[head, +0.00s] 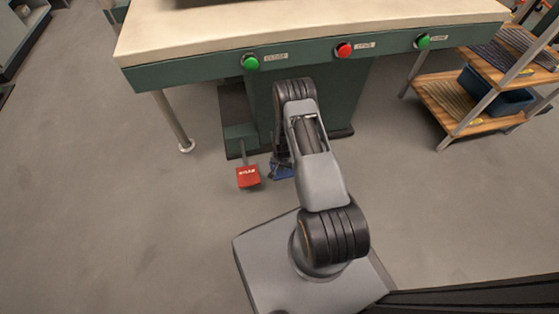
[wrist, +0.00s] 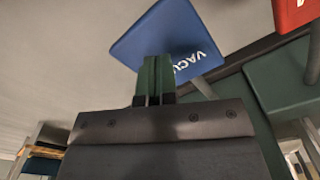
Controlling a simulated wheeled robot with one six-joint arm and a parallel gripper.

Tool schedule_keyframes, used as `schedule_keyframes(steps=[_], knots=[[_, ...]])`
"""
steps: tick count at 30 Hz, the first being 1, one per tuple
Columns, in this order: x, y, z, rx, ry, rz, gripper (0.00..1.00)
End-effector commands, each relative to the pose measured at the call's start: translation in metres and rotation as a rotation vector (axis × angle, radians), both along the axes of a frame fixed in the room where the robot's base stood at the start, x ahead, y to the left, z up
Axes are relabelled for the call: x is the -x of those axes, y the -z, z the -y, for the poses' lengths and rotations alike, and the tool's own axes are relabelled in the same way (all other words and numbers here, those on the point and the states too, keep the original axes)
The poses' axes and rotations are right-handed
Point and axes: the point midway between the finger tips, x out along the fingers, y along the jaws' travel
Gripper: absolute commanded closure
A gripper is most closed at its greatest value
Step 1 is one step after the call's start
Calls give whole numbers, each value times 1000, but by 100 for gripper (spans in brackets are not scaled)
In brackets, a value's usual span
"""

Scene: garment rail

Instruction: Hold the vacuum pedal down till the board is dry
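The blue vacuum pedal (head: 283,171) is low at the foot of the green press, partly hidden behind my arm in the head view. In the wrist view the blue pedal (wrist: 165,32) shows the white letters "VACU", the rest cut off by my fingers and the angle. My gripper (wrist: 154,66) has its two fingers together, with nothing seen between them, and their tips overlap the pedal's edge. Whether they touch it or press it down is not clear. The pale padded board (head: 300,30) spans the top; its dampness cannot be told.
A red pedal (head: 248,177) sits just left of the blue one. The press front has green buttons (head: 250,62) (head: 422,41) and a red button (head: 344,50). A wooden shelf rack (head: 470,105) stands right. A table leg (head: 175,122) is left; floor there is clear.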

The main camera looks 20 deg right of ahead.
Motion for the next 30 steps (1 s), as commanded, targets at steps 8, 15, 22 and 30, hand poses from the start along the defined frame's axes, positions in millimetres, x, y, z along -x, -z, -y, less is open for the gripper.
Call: schedule_keyframes(steps=[8, 15, 22, 30], knots=[[0, 16, 0, 0, 0, 0, 100], [0, 30, 0, 0, 0, 0, 100], [0, 44, 0, 1, 0, 1, 100], [-1, 60, 0, 1, 0, 2, 100]])
